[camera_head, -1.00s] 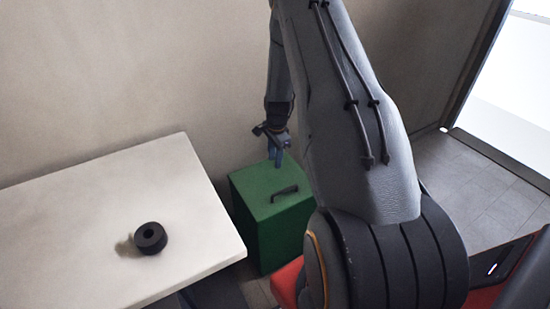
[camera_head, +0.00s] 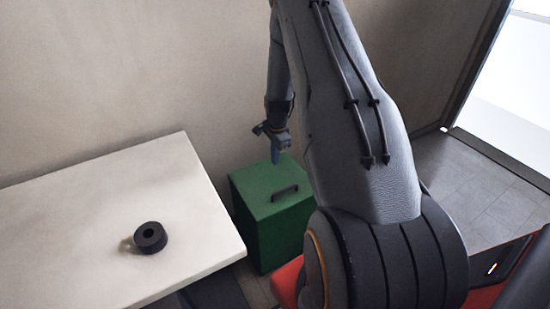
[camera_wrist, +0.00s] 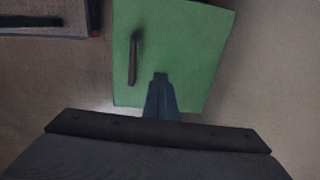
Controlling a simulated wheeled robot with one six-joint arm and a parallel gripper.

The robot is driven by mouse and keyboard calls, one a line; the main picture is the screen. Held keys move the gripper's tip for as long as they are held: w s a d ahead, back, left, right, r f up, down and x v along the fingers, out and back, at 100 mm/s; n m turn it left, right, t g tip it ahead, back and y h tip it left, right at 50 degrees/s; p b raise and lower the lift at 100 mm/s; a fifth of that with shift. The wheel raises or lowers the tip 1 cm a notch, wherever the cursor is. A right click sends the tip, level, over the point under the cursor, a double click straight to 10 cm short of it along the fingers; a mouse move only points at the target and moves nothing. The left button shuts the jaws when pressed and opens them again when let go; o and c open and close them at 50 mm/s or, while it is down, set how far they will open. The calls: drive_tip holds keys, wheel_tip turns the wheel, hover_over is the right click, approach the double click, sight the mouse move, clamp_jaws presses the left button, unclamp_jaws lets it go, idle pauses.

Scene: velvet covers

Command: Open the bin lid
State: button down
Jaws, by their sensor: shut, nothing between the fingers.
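The green bin (camera_head: 262,232) stands on the floor between the white table and the wall. Its flat lid (camera_head: 262,183) is down and carries a dark bar handle (camera_head: 285,193). In the wrist view the lid (camera_wrist: 190,45) fills the upper middle, with the handle (camera_wrist: 134,57) to the left of my fingers. My gripper (camera_head: 275,157) points down over the back part of the lid, and its blue fingers are together and empty. It also shows in the wrist view (camera_wrist: 160,78). I cannot tell how high the fingertips are above the lid.
A white table (camera_head: 75,220) stands at the left, with a black ring-shaped object (camera_head: 150,238) on it. Its right edge is close to the bin. The wall (camera_head: 120,80) is behind the bin. Bare tiled floor (camera_head: 465,190) lies at the right.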

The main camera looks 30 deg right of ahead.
drive_tip(key=c, duration=2.5)
unclamp_jaws()
drive_tip(key=o, duration=0.7)
drive_tip(key=shift+o, duration=0.2)
drive_tip(key=shift+r, duration=0.1)
wheel_tip(320, 180, up, 8)
drive_tip(key=b, duration=0.2)
drive_tip(key=shift+s+f, duration=0.2)
drive_tip(key=shift+s, duration=0.1)
